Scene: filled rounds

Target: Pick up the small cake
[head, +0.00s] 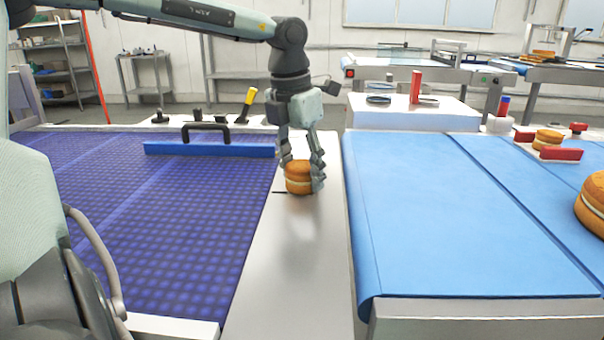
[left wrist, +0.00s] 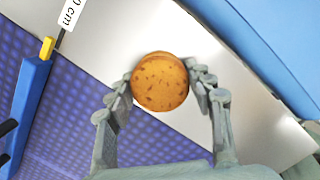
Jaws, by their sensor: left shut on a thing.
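The small cake (head: 298,178) is a round, golden-brown sandwich with a pale filling band. It is at the steel strip between the two belts, and I cannot tell whether it touches the strip. My left gripper (head: 303,182) points down from above, with its fingers on either side of the cake and shut on it. In the left wrist view the cake (left wrist: 160,82) shows its speckled round top between the fingers (left wrist: 163,90). The fingers hide part of its right side in the head view. My right gripper is not in view.
A purple-blue patterned belt (head: 150,220) lies left, with a blue bar with a black handle (head: 209,149) across its far end. A blue belt (head: 450,220) lies right, with a larger cake (head: 592,205) at the edge. The steel strip (head: 300,270) in front is clear.

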